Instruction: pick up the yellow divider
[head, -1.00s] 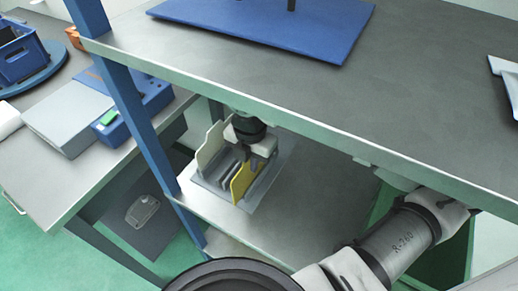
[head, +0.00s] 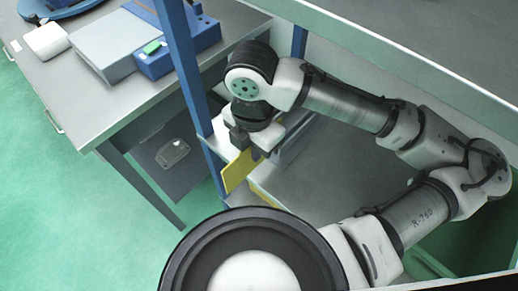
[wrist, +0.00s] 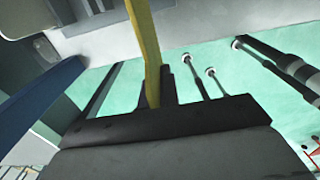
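The yellow divider (head: 236,174) is a thin flat plate. In the head view it is held upright at the blue post, by the lower shelf's left end. My gripper (head: 257,153) is shut on it, and my arm reaches in under the upper shelf. In the wrist view the divider (wrist: 149,55) shows edge-on as a yellow strip between the fingers of my gripper (wrist: 155,88).
The blue post (head: 184,70) stands close left of the gripper. The upper shelf edge (head: 400,65) runs above my arm. The lower shelf (head: 325,175) is clear to the right. A table (head: 95,110) with a blue-and-grey device (head: 180,50) is at the left.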

